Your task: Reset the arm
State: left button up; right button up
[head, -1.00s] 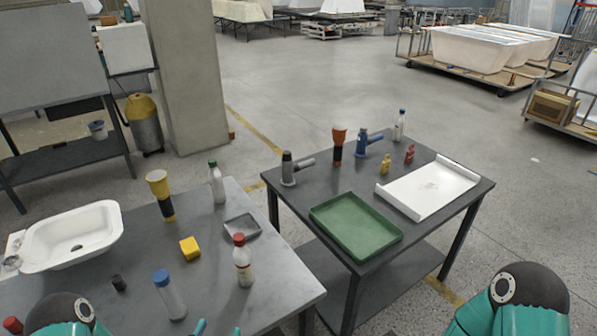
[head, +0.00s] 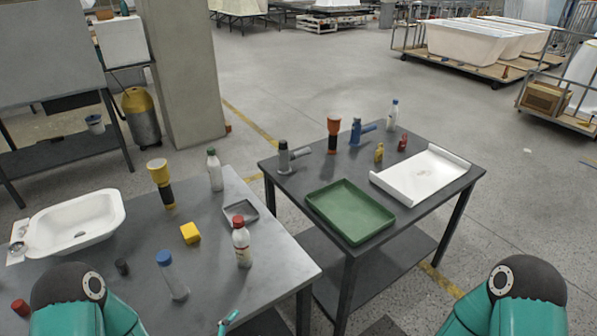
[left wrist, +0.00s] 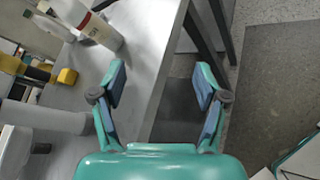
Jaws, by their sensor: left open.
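My left gripper (left wrist: 160,82) is open and empty in the left wrist view, with its two teal fingers with blue-grey pads spread apart. It is over the front edge of the grey left table (left wrist: 150,45). In the head view only a small teal tip of it (head: 228,321) shows at the bottom, by the table's front edge. My left upper arm (head: 70,305) shows at the bottom left and my right upper arm (head: 515,300) at the bottom right. My right gripper is out of view.
The left table holds a white basin (head: 75,226), a red-capped bottle (head: 241,245), a blue-capped bottle (head: 172,276) and a yellow block (head: 190,233). The right table holds a green tray (head: 350,210) and a white tray (head: 424,175).

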pick_arm(q)
jog(key=s+f+m+g, duration=0.5)
jog(key=s+m, duration=0.3)
jog(key=m, duration=0.3)
jog(key=s+f+m+g+y, duration=0.1)
jog(key=s+f+m+g, duration=0.5)
jog(key=m, duration=0.5)
jog(key=shift+s+d+f+g, duration=0.35)
jog(key=shift+s+g, duration=0.25)
jog(key=shift+s, duration=0.55)
